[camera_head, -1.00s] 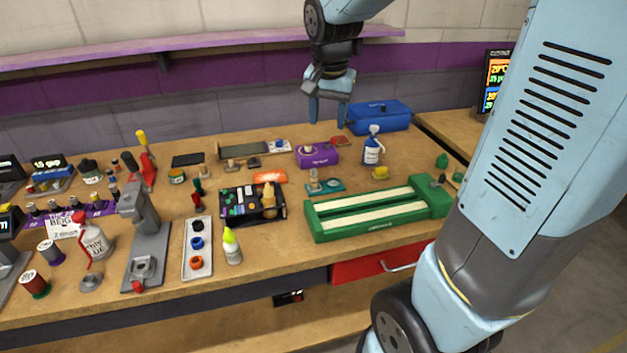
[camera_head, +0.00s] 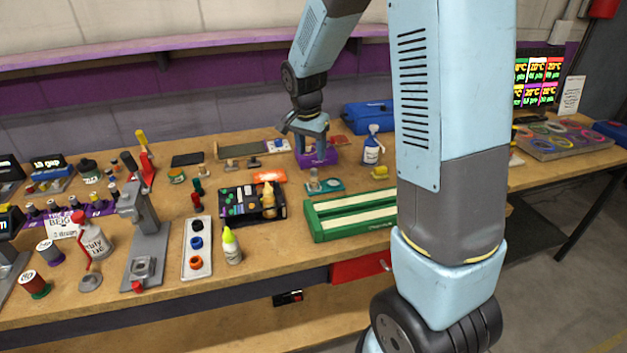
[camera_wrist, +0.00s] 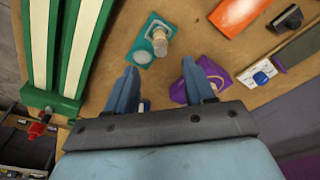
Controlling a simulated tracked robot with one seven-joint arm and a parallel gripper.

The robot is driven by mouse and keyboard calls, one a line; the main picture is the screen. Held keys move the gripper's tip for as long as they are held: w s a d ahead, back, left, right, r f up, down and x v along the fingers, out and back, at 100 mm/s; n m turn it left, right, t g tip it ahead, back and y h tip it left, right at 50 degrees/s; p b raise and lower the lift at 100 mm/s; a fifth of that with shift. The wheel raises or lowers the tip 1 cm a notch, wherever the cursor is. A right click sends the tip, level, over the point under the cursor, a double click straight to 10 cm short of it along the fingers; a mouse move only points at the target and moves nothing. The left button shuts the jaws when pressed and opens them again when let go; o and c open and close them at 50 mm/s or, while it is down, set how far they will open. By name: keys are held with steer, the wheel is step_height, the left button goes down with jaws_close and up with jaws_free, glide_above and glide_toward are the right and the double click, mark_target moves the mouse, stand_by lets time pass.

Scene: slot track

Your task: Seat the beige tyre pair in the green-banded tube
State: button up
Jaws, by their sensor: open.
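My gripper (camera_head: 309,145) is open and empty, low over the purple box (camera_head: 330,156) at the back of the bench. In the wrist view my gripper (camera_wrist: 158,70) has its fingers spread, with the purple box (camera_wrist: 180,94) partly behind the right finger. A teal block (camera_wrist: 140,52) with a pale tan, ribbed upright piece (camera_wrist: 161,38) and a silver disc lies just beyond the fingertips. I cannot tell whether this tan piece is the beige tyre pair. A sign reading BEIG (camera_head: 63,229) stands at the left. I cannot make out a green-banded tube for certain.
A green two-channel fixture (camera_head: 352,214) lies right of centre, partly behind my arm. A blue case (camera_head: 368,117) and spray bottle (camera_head: 372,148) stand near my gripper. A black tray (camera_head: 250,205), grey ring tray (camera_head: 197,255) and press (camera_head: 146,238) crowd the left.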

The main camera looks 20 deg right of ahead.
mark_target(313, 169)
steer(key=shift+w+d+f, duration=0.15)
steer(key=shift+f, duration=1.05)
steer(key=shift+w+d+f, duration=0.1)
steer(key=shift+w+f, duration=0.05)
steer(key=shift+f, duration=1.1)
steer(key=shift+w+d+f, duration=0.15)
steer(key=shift+f, duration=1.05)
jaws_close()
